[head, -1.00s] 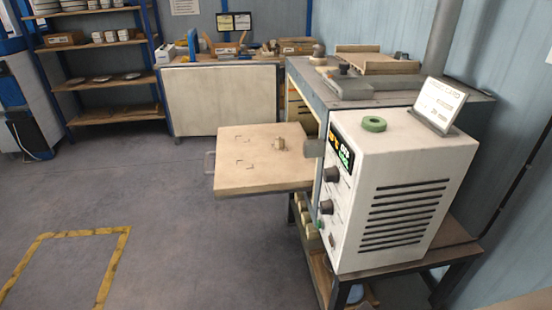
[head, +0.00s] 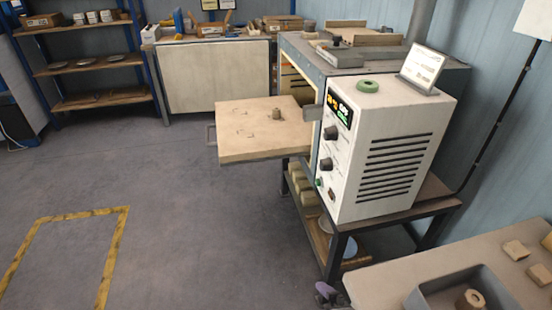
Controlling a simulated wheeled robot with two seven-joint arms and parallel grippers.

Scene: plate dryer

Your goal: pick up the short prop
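I cannot tell for certain which piece is the short prop. A small brown cylinder (head: 276,114) stands upright on the pale slab (head: 250,143) that juts out in front of the dryer (head: 348,60). A short tan cylinder with a hole in its top (head: 470,299) is in a grey tray (head: 424,298) at the bottom right, partly cut off by the picture edge. Several stubby tan pieces (head: 301,187) sit low beneath the dryer. Neither gripper is recognisable in the head view.
A pale table (head: 385,283) at bottom right bears the tray and small tan blocks (head: 516,250). The white control box (head: 392,150) carries a green ring (head: 368,86) and a card (head: 422,66). Shelves (head: 85,67) stand at back left. The floor (head: 175,210) at left is open.

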